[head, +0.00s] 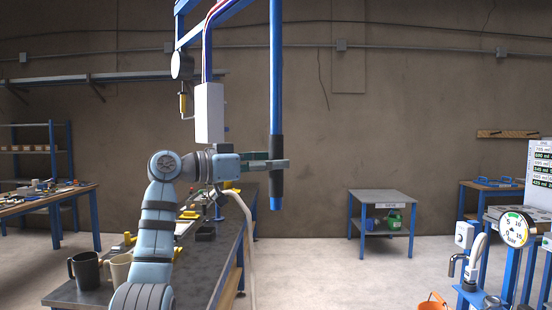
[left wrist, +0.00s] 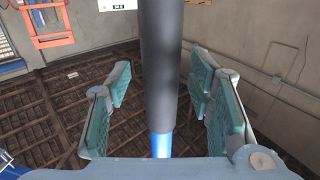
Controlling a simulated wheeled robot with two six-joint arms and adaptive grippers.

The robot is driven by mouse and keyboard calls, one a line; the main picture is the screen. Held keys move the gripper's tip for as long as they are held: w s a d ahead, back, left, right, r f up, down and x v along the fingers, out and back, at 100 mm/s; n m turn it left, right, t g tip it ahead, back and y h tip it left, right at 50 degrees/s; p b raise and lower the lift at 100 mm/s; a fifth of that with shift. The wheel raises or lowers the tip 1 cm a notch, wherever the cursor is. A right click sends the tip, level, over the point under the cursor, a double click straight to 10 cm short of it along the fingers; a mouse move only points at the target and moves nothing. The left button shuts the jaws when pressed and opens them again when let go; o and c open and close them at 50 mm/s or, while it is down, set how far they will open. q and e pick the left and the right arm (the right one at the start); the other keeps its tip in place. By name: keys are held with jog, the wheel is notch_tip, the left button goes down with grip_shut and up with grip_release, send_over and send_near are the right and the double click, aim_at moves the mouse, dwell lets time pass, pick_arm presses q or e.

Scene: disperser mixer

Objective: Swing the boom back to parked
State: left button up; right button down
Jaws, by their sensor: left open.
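The boom is a blue overhead frame (head: 196,33) at the top of the head view, with cables and a white box (head: 209,113) hanging from it. A blue vertical bar (head: 276,70) hangs at its right, with a black grip (head: 276,148) near the lower end and a blue tip. My left gripper (head: 281,164) is open at the black grip. In the left wrist view, the grip (left wrist: 160,60) stands between the two open fingers, with a gap visible on both sides. My right gripper is not in view.
A long workbench (head: 215,262) with mugs (head: 86,270) and tools lies below my left arm. A small table (head: 382,197) stands at the back right. A pressure gauge (head: 515,229) and an orange bucket (head: 432,302) are at the lower right. The middle floor is clear.

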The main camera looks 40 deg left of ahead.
pick_arm(q)
jog(key=shift+w+d+f, duration=0.1)
jog(key=shift+w+d, duration=0.1)
jog(key=shift+w, duration=0.5)
jog(key=shift+c, duration=0.6)
grip_shut()
jog(key=shift+d, duration=0.1)
